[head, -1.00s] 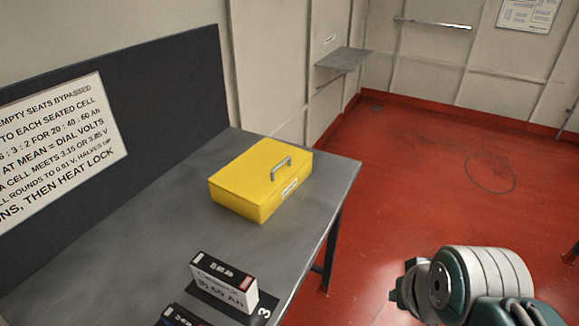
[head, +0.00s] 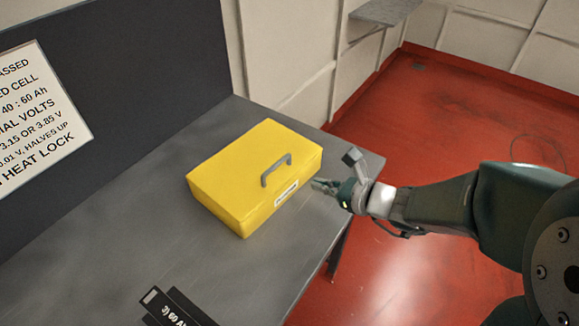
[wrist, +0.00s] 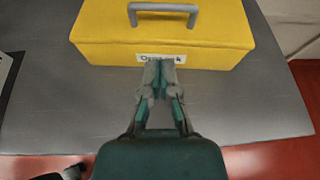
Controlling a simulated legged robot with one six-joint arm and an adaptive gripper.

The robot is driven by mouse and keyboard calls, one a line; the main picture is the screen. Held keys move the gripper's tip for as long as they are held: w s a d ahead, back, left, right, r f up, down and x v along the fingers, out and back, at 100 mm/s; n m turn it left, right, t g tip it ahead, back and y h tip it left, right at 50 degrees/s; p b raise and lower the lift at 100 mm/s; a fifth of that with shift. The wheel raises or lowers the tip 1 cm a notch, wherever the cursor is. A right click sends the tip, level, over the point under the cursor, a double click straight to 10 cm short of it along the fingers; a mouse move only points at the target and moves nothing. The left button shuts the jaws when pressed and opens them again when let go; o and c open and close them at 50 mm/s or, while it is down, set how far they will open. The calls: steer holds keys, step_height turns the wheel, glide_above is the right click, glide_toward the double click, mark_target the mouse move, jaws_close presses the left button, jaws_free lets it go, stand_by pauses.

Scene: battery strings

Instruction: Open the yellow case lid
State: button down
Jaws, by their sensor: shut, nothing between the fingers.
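The yellow case (head: 235,180) stands on the grey table with its lid closed. A grey handle (head: 276,169) stands up on the lid near the front edge, and a white label (head: 287,193) is on the front face. My gripper (head: 318,184) is shut and empty, just in front of the label side of the case. In the wrist view, my gripper's fingertips (wrist: 160,64) overlap the lower part of the label (wrist: 161,58), with the handle (wrist: 163,10) beyond. I cannot tell whether the fingertips touch the case.
The grey table (head: 165,235) is clear around the case. A dark battery tray (head: 176,308) lies at the near edge. A dark panel with a text sign (head: 40,115) stands behind. The red floor (head: 450,130) is open to the right.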

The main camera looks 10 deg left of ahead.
mark_target(287, 178)
steer(key=shift+m+t, duration=0.3)
steer(key=shift+m, duration=0.2)
steer(key=x, duration=1)
steer(key=shift+w+a+f, duration=0.1)
steer(key=shift+w+f, duration=0.15)
steer(key=shift+w, duration=0.2)
steer(key=shift+r, duration=0.15)
steer(key=shift+r+h, duration=0.3)
steer(key=shift+r, duration=0.05)
